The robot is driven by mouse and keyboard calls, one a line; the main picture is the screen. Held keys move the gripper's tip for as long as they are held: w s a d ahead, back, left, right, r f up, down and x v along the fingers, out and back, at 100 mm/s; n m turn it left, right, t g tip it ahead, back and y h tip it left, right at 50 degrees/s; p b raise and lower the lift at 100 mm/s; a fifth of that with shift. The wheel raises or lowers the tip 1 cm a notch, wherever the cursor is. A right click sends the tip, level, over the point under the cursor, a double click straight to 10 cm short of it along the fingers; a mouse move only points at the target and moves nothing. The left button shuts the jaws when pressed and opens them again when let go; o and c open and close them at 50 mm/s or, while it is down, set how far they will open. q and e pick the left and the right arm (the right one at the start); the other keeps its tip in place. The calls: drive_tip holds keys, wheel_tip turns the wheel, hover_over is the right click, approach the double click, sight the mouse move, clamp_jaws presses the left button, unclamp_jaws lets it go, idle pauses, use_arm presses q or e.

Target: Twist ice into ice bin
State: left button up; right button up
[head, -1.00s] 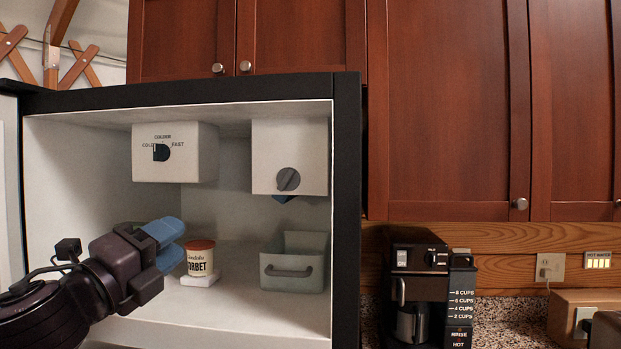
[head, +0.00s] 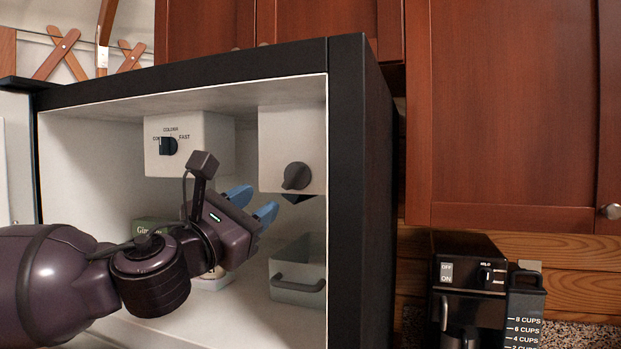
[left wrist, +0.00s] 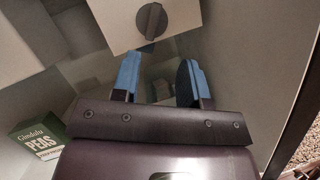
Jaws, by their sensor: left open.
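The ice maker is a white box (head: 292,125) under the freezer's ceiling at the right, with a round grey knob (head: 297,176) on its front. The knob also shows at the top of the left wrist view (left wrist: 152,21). The grey ice bin (head: 300,294) with a front handle stands on the freezer floor below it. My left gripper (head: 258,203) is inside the freezer, its blue fingers apart and empty. It is left of and a little below the knob, not touching it. In the left wrist view the fingers (left wrist: 160,75) open toward the ice maker. My right gripper is out of view.
A white control box (head: 188,150) with a black dial hangs at the left. A green peas box (left wrist: 38,140) stands on the freezer floor; my arm mostly hides the sorbet tub. The freezer's black right edge (head: 345,220) is close. A coffee maker (head: 470,290) stands outside.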

sight(291, 176)
use_arm(q)
drive_tip(key=shift+m, duration=0.6)
drive_tip(key=x, duration=0.2)
drive_tip(key=p+x, duration=0.1)
drive_tip(key=x, duration=0.2)
drive_tip(key=p+x, duration=0.1)
drive_tip(key=x, duration=0.2)
drive_tip(key=shift+w+a+r, duration=0.15)
drive_tip(key=shift+a+r, duration=0.15)
drive_tip(key=shift+r, duration=0.1)
drive_tip(key=shift+x, duration=0.95)
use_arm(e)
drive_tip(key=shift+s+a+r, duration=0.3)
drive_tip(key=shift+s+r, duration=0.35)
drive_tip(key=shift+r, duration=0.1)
use_arm(q)
drive_tip(key=shift+f, duration=0.1)
clamp_jaws()
